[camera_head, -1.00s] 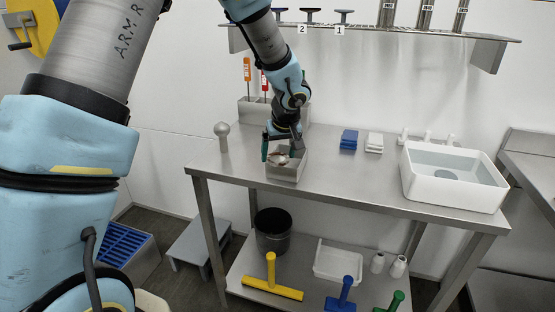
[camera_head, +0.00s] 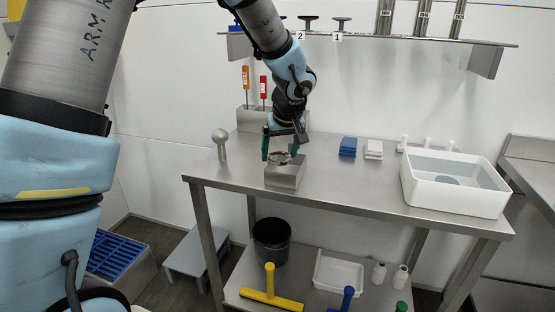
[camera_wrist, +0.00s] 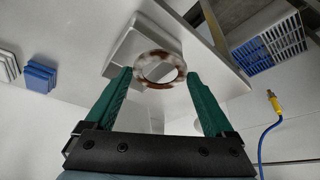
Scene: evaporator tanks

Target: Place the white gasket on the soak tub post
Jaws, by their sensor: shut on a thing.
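My gripper (camera_head: 280,157) has green fingers and is shut on a ring (camera_wrist: 158,68), mottled white and reddish brown. The ring is held across its width between the fingertips, and its middle hole is open. It also shows in the head view (camera_head: 278,159), just above a grey metal box (camera_head: 285,177) on the bench. The white tub (camera_head: 456,200) stands at the bench's right end, far from my gripper. Several short white posts stand behind it, including one post (camera_head: 427,144). I cannot tell which is the soak tub post.
Blue blocks (camera_head: 348,147) and white blocks (camera_head: 373,149) sit on the steel bench (camera_head: 345,190) between box and tub. A round-topped grey post (camera_head: 221,146) stands left. A tool holder (camera_head: 252,119) is behind my gripper. A wall shelf (camera_head: 400,41) hangs above.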

